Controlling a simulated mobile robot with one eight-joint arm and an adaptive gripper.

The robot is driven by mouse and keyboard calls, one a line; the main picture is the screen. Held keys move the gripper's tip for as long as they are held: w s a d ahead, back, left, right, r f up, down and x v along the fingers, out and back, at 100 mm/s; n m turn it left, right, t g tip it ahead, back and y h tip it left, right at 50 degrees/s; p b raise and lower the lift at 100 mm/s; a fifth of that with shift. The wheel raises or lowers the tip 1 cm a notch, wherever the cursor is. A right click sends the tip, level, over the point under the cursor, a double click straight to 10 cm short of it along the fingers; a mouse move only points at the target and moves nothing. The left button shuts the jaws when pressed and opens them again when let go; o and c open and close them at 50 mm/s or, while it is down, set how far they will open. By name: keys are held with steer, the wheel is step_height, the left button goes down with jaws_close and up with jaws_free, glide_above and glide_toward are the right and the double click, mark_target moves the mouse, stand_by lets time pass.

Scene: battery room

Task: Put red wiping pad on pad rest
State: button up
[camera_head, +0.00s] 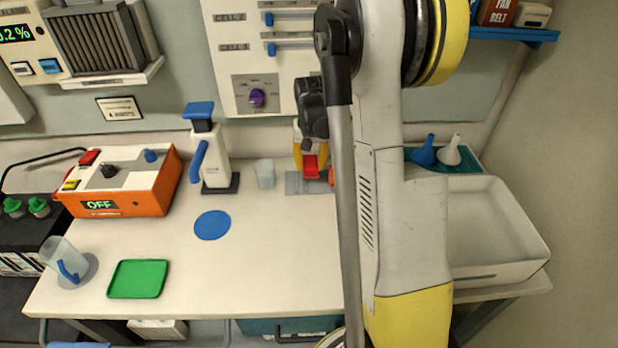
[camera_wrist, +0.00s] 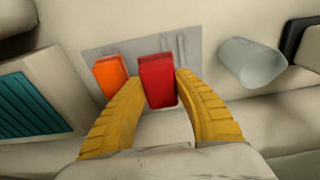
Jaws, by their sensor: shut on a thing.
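The red wiping pad (camera_head: 310,167) is a small upright red block at the back of the bench. In the wrist view the red wiping pad (camera_wrist: 157,82) stands between my two yellow fingers. My gripper (camera_head: 311,158) is shut on it from above; it also shows in the wrist view (camera_wrist: 158,86). A flat grey plate with narrow slots (camera_head: 296,184) lies under and around the pad, also in the wrist view (camera_wrist: 144,54). I cannot tell whether the pad touches it. No label shows which surface is the pad rest. A green tray (camera_head: 138,279) lies empty at front left.
An orange block (camera_wrist: 109,76) stands close to the pad, left of it in the wrist view. A clear cup (camera_head: 265,173) and a blue-topped white dispenser (camera_head: 210,155) stand left of the plate. A blue disc (camera_head: 212,225) lies mid-bench. A white basin (camera_head: 497,225) is right.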

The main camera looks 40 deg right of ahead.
mark_target(309, 182)
steer(key=shift+w+a+f, duration=0.1)
steer(key=shift+w+f, duration=0.1)
steer(key=shift+f+b, duration=0.9)
steer(key=shift+f, duration=1)
steer(key=shift+f, duration=0.2)
steer(key=o, duration=1.2)
steer(key=shift+c, duration=0.2)
steer(key=shift+r, duration=0.1)
